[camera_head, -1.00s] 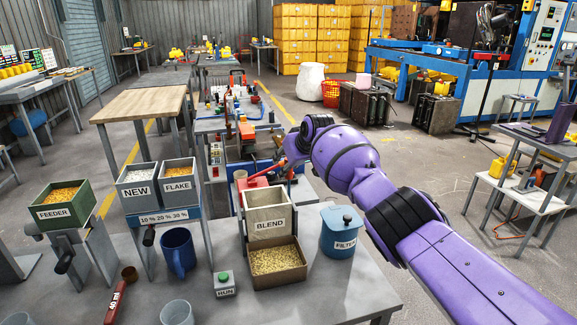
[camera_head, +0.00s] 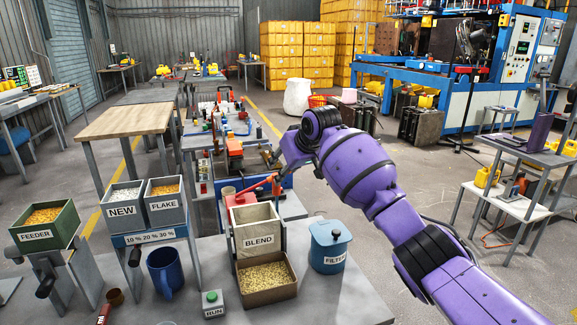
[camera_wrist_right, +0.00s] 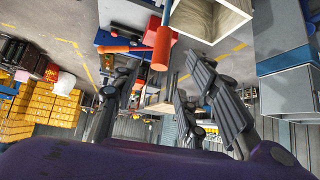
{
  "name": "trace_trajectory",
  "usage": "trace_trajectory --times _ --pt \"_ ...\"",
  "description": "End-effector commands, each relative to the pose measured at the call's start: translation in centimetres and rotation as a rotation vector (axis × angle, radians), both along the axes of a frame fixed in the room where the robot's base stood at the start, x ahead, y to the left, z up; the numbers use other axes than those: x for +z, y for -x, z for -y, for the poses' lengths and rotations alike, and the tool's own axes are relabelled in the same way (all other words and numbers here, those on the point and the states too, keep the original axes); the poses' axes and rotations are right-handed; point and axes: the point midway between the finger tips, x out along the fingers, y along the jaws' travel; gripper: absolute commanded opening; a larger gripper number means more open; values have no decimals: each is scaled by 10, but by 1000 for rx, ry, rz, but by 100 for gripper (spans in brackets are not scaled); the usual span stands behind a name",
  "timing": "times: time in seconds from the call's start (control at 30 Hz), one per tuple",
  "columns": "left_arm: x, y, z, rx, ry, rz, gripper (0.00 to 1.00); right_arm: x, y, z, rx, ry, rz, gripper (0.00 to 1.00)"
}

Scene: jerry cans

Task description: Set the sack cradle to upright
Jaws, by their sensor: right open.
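Nothing in view is labelled as a sack cradle. A pale open box marked BLEND (camera_head: 258,241) stands on the near bench, and a red lever (camera_head: 262,187) shows behind it. My right gripper (camera_head: 272,160) is beyond the box, near the red lever, and its fingers are small and partly hidden in the head view. In the right wrist view my right gripper (camera_wrist_right: 162,95) is open, with its fingers spread apart. The red lever's grip (camera_wrist_right: 162,46) shows ahead, between and above the fingertips. I cannot tell whether they touch. My left gripper is not in view.
A tray of grain (camera_head: 266,277) is in front of the BLEND box. A blue FILTER canister (camera_head: 329,246) stands to its right. NEW (camera_head: 122,207) and FLAKE (camera_head: 165,201) bins, a FEEDER bin (camera_head: 43,226) and a blue mug (camera_head: 165,272) are left.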

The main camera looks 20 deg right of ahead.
Motion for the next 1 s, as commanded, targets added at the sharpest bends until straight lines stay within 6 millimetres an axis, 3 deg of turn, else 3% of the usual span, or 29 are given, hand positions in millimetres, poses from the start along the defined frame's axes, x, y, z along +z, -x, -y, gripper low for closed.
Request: trace_trajectory --times 0.27,0.67,0.77,0.87,1.0 --pt "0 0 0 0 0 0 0 16 15 4 -1 0 -1 40" --pt "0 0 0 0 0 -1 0 23 8 4 1 -1 38 40" --pt "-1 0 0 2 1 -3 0 46 -3 0 7 15 140 40" --pt "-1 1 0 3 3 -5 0 72 -13 -17 34 37 277 40" --pt "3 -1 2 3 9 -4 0 44 -6 -37 74 66 395 40"
